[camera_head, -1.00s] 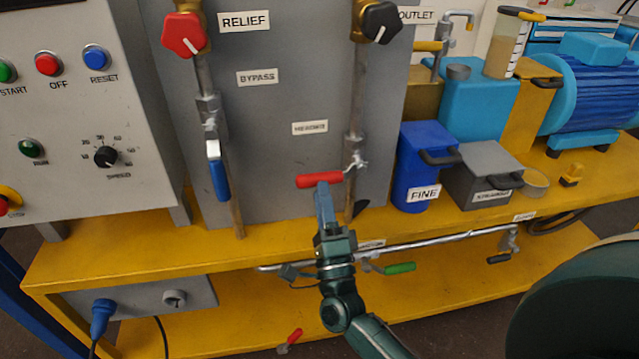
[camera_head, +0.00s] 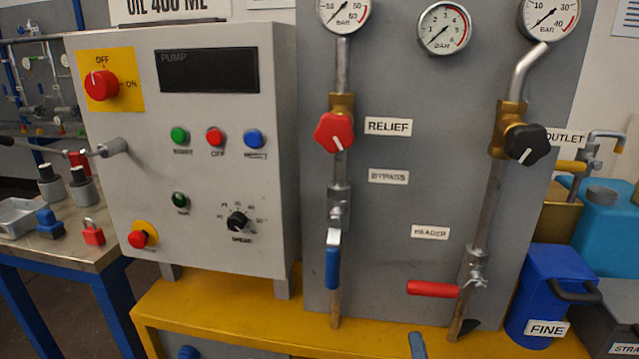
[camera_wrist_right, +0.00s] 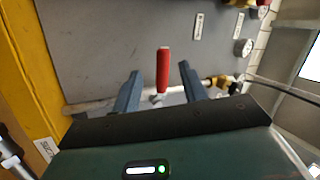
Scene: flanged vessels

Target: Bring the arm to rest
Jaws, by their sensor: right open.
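My right gripper (camera_wrist_right: 160,90) is open in the right wrist view, its two blue-grey fingers apart on either side of a red valve handle (camera_wrist_right: 163,68). I cannot tell how close the fingers are to the handle, and they do not seem to touch it. In the head view only a finger tip of the right gripper (camera_head: 417,345) shows at the bottom edge, below the red handle (camera_head: 432,289). That handle lies level, pointing left from its valve on the outlet pipe (camera_head: 489,220). My left gripper is not in view.
The grey panel (camera_head: 400,250) carries a red relief knob (camera_head: 334,132), a black outlet knob (camera_head: 525,144), a blue bypass handle (camera_head: 332,266) and gauges. The control box (camera_head: 200,150) stands left.

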